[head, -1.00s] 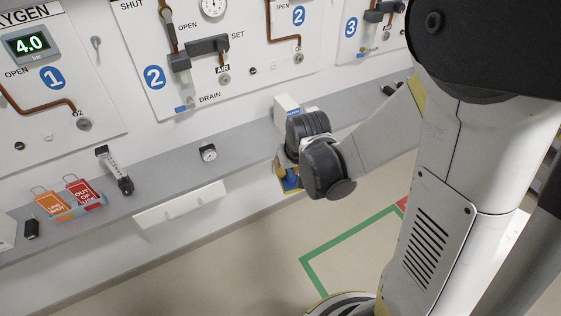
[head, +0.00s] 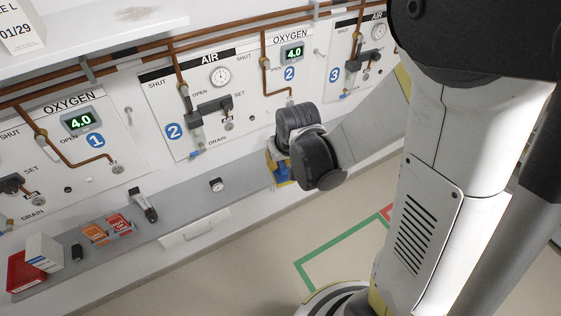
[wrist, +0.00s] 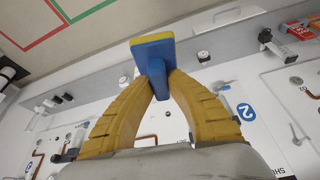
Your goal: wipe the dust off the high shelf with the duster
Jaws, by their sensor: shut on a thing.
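The high shelf (head: 215,9) is the white board at the top left of the head view, above the copper pipes. A grey dust patch (head: 137,13) lies on its top near the picture's upper edge. My gripper (wrist: 158,80) has its yellow fingers closed on the handle of the duster (wrist: 152,52), a blue block with a yellow-green edge. In the head view my gripper (head: 278,168) is well below and right of the shelf, in front of the wall panels. Only a bit of blue shows there; my wrist hides the rest.
A white box (head: 20,28) stands on the shelf's left end. Copper pipes (head: 150,50) run along the wall under it. A grey ledge (head: 180,195) below carries a small gauge, tags, a red box and a white box. The floor (head: 260,260) looks clear.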

